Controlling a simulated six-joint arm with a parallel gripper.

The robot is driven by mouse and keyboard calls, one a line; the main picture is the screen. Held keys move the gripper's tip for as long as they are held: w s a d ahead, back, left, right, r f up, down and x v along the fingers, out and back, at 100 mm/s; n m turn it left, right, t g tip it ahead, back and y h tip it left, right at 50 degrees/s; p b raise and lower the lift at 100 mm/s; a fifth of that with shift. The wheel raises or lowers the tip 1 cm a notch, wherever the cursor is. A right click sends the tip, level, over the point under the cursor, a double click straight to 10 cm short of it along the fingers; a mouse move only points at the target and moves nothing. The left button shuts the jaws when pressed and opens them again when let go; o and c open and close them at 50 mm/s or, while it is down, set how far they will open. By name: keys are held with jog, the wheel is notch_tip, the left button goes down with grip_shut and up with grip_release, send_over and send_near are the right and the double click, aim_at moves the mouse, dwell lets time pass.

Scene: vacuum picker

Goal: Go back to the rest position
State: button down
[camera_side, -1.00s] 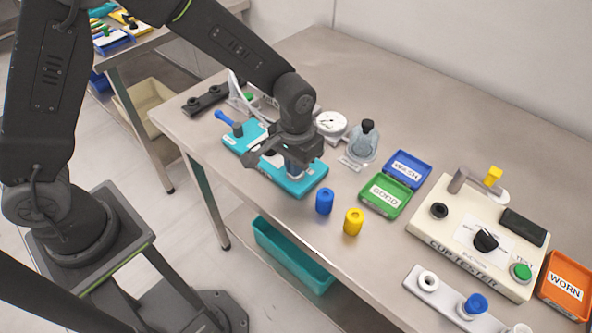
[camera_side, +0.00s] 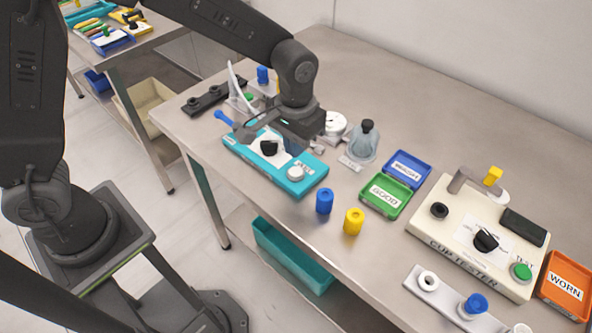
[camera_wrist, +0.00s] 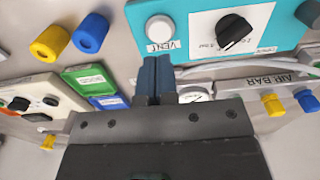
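My gripper (camera_side: 298,145) hangs over the far side of the teal box, above the bench. In the wrist view its two blue-grey fingers (camera_wrist: 157,80) lie side by side, shut with nothing visible between them. The teal box (camera_side: 312,186) has a white vent button (camera_side: 295,173) and a black dial (camera_side: 268,147). In the wrist view the button (camera_wrist: 160,28) and dial (camera_wrist: 234,30) lie just beyond the fingertips. The side view partly hides my fingertips.
A blue cup (camera_side: 324,201) and a yellow cup (camera_side: 353,221) stand in front of the box. A gauge (camera_side: 336,123) and a clear jar (camera_side: 364,143) stand close to its right. Green (camera_side: 385,208) and blue (camera_side: 425,170) trays and the cup tester (camera_side: 440,235) lie farther right.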

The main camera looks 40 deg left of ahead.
jog(key=shift+r, duration=0.15)
jog(key=shift+a+r, duration=0.2)
jog(key=shift+r, duration=0.1)
jog(key=s+a+r+t, duration=0.2)
jog(key=s+a+r, duration=0.35)
jog(key=r, duration=0.35)
jog(key=s+a+r+t, duration=0.3)
jog(key=s+a+r, duration=0.2)
jog(key=s, duration=0.7)
jog(key=shift+a+t, duration=0.3)
jog(key=shift+a, duration=0.6)
jog(key=c, duration=1.8)
grip_release()
jog(key=shift+r, duration=0.15)
